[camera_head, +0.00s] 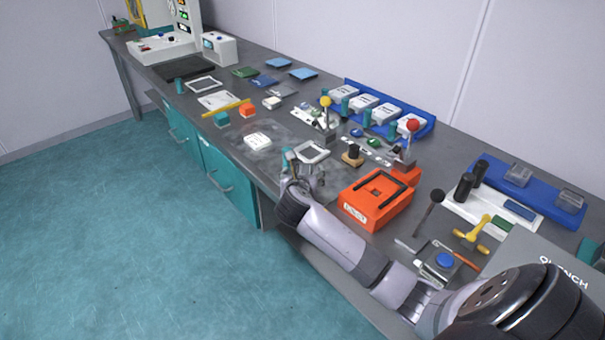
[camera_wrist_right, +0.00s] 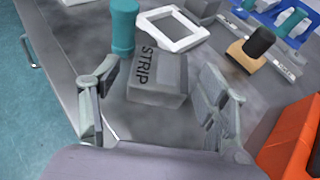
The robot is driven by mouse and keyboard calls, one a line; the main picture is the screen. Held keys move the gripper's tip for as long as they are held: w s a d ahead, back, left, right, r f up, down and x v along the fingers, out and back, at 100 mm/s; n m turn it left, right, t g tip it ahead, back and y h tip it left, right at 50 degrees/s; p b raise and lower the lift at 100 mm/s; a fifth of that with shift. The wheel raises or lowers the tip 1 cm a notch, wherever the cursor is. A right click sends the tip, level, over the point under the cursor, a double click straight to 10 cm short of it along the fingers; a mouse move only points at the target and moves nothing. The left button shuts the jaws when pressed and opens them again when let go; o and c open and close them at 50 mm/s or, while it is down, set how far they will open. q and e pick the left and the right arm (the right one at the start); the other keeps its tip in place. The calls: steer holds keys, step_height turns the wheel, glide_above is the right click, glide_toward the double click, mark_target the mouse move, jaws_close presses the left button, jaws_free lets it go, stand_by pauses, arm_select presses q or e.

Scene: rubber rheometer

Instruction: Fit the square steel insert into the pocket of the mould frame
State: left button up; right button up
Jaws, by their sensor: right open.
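My right gripper (camera_head: 302,181) is low over the front part of the bench. In the right wrist view its two fingers (camera_wrist_right: 160,72) stand apart, one on each side of a grey block marked STRIP (camera_wrist_right: 158,85). I cannot tell whether they touch it. A pale square frame (camera_head: 312,152) with an open middle lies just beyond the block; it also shows in the wrist view (camera_wrist_right: 172,30) and looks like the mould frame. A white, marked square piece (camera_head: 257,141) lies to its left on the bench. I cannot tell for sure which piece is the steel insert. My left gripper is not in view.
A teal cylinder (camera_wrist_right: 123,27) stands close to the left finger. An orange box (camera_head: 377,198) stands to the right of the gripper. A black-knobbed wooden block (camera_head: 352,157) and lever fixtures stand behind. Another pale frame (camera_head: 204,85) lies farther left.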

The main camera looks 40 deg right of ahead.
steer(key=p+v, duration=0.9)
steer(key=v, duration=0.1)
steer(key=shift+s+a+r+p, duration=0.15)
steer(key=shift+r+p, duration=0.05)
steer(key=shift+p, duration=0.2)
steer(key=shift+s+a+r+p, duration=0.15)
steer(key=shift+s+a+p, duration=0.25)
steer(key=shift+s, duration=0.1)
